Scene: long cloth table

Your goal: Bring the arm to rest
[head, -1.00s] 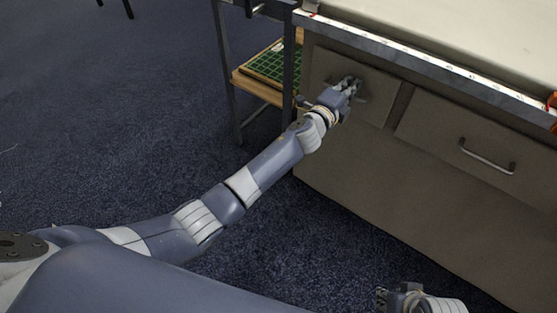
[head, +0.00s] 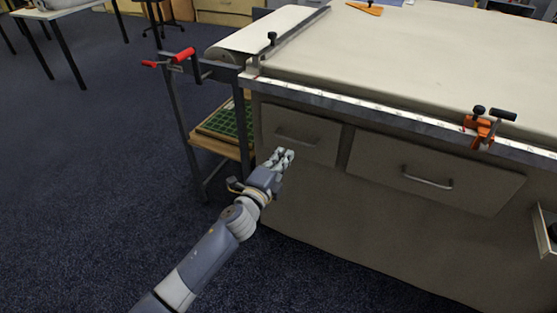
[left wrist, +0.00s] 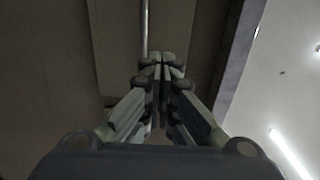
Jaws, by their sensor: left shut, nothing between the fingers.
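My left gripper (head: 281,158) is in front of the cabinet, just below the left drawer (head: 300,134) and its bar handle (head: 296,141) in the head view. Its fingers are together and hold nothing. In the left wrist view the closed fingertips (left wrist: 164,62) point toward the drawer front, with the metal handle (left wrist: 144,30) showing just beyond them. The left drawer looks closed. My right gripper is not in the head view now.
A long cloth-topped table (head: 440,60) stands over the drawers. A second closed drawer (head: 435,178) is to the right, and an open drawer (head: 545,228) sticks out at the right edge. An orange clamp (head: 484,130) grips the table edge.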

